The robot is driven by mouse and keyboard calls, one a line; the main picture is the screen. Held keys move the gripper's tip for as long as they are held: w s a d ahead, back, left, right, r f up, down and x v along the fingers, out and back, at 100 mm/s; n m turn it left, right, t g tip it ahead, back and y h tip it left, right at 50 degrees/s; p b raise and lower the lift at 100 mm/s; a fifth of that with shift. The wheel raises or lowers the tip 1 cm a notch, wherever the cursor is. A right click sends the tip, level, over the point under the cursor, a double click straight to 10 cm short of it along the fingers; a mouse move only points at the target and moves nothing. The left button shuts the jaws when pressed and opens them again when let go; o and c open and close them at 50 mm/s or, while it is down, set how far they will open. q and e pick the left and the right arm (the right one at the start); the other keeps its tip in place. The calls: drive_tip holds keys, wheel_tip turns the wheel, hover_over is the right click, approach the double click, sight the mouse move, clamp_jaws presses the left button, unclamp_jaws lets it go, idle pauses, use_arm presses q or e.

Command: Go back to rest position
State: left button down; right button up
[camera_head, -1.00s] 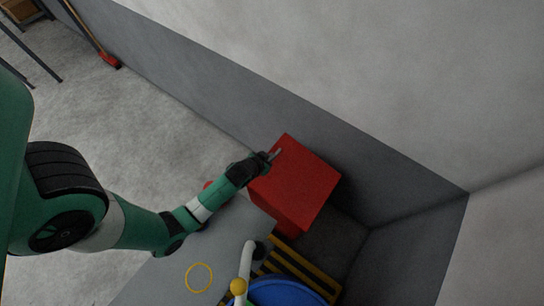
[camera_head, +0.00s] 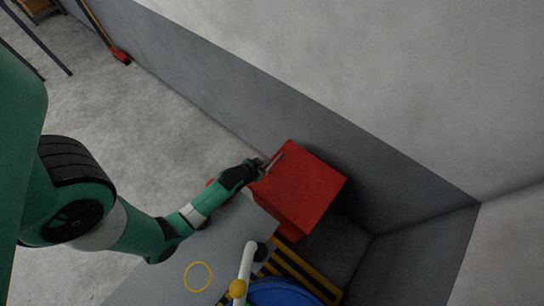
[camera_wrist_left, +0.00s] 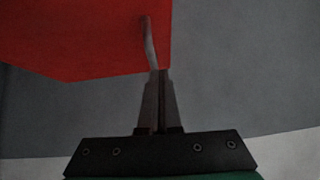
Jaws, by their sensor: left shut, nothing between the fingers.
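My left gripper (camera_head: 272,162) is shut and empty. In the head view it overlaps the upper left edge of a red box (camera_head: 305,185); I cannot tell whether they touch. In the left wrist view the closed fingers of the left gripper (camera_wrist_left: 158,100) point toward the red box (camera_wrist_left: 85,40), which fills the upper left. A thin pale strip shows on the box just past the fingertips. My right gripper is in neither view.
A grey table (camera_head: 215,245) with a yellow ring (camera_head: 197,277) lies below my left arm. A blue round object (camera_head: 285,293), a white pipe (camera_head: 246,262) and yellow-black stripes (camera_head: 300,270) are at the bottom. A grey wall (camera_head: 350,140) stands behind the box.

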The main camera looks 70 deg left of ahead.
use_arm(q)
drive_tip(key=p+v, duration=0.2)
drive_tip(key=v, duration=0.6)
drive_tip(key=shift+r+p, duration=0.15)
drive_tip(key=shift+p, duration=0.25)
drive_tip(key=shift+w, duration=0.1)
